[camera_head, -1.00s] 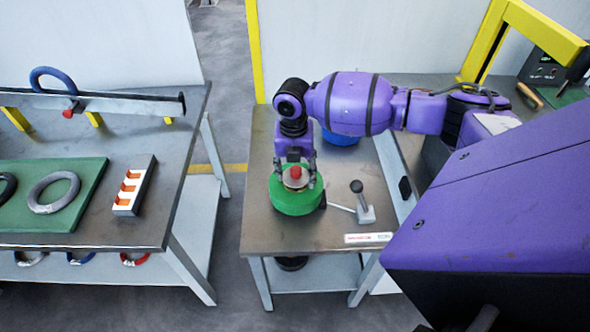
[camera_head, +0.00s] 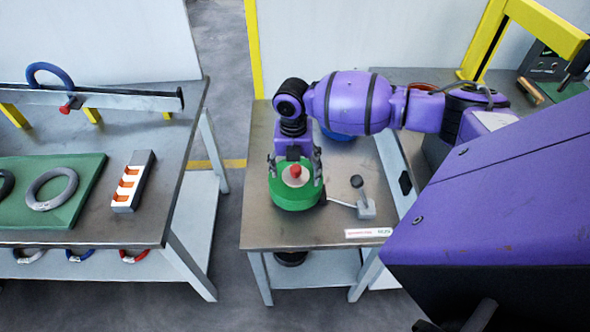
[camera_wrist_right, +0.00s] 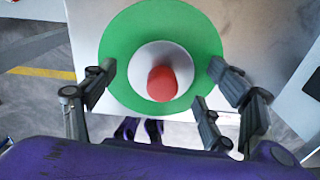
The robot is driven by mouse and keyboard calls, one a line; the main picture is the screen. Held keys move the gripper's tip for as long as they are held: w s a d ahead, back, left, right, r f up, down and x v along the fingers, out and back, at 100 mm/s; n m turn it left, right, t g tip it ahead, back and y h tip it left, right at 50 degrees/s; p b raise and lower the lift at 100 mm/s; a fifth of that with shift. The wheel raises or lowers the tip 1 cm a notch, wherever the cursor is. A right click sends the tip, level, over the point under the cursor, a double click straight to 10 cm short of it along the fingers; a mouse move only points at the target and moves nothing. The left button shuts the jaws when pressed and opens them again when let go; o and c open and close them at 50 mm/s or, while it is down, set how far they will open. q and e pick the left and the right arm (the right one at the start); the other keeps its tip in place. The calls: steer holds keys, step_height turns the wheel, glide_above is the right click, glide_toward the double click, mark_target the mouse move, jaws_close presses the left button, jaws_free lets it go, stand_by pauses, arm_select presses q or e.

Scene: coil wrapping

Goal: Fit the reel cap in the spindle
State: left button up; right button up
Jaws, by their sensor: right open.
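The reel cap, a pale disc with a red knob (camera_head: 296,171), sits on top of the green reel (camera_head: 297,195) at the middle of the small metal table. In the right wrist view the red knob (camera_wrist_right: 162,83) stands on the pale disc (camera_wrist_right: 140,62), roughly centred on the green flange (camera_wrist_right: 115,45). My right gripper (camera_head: 295,177) is over the reel, its fingers spread to either side of the cap and clear of the knob. The spindle itself is hidden under the cap and reel. My left gripper is not in view.
A small lever device (camera_head: 364,206) stands right of the reel. A blue round object (camera_head: 338,134) is partly hidden behind my right arm. The left bench holds a green mat (camera_head: 75,215) with grey rings and a slotted block (camera_head: 133,182). The small table's front left is bare.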

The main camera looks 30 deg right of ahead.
mark_target(294, 168)
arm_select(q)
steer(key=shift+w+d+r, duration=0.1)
arm_select(e)
step_height(294, 168, up, 12)
stand_by(0.5)
steer(key=shift+w+a, duration=0.1)
steer(key=s+a+f+m+y, duration=0.1)
steer(key=s+a+f+m, duration=0.4)
steer(key=s+a+f, duration=0.3)
steer(key=s+a+f+m+y, duration=0.1)
steer(key=s+a+f+m, duration=0.45)
steer(key=s+f, duration=0.55)
steer(key=s+d+m+t+h, duration=0.1)
steer(key=s+d+m, duration=0.2)
steer(key=s+m, duration=0.65)
steer(key=s+d+m+h, duration=0.2)
steer(key=s+d+m, duration=0.1)
steer(key=s+m, duration=0.6)
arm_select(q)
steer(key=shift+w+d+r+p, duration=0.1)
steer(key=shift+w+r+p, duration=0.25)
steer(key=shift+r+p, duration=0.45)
arm_select(e)
steer(key=w+a+f+t+y, duration=0.1)
steer(key=w+a+f+t, duration=0.3)
steer(key=w+f+t, duration=0.3)
steer(key=shift+w+f+t+y, duration=0.3)
steer(key=shift+w+f+t, duration=0.1)
steer(key=shift+w+f, duration=0.25)
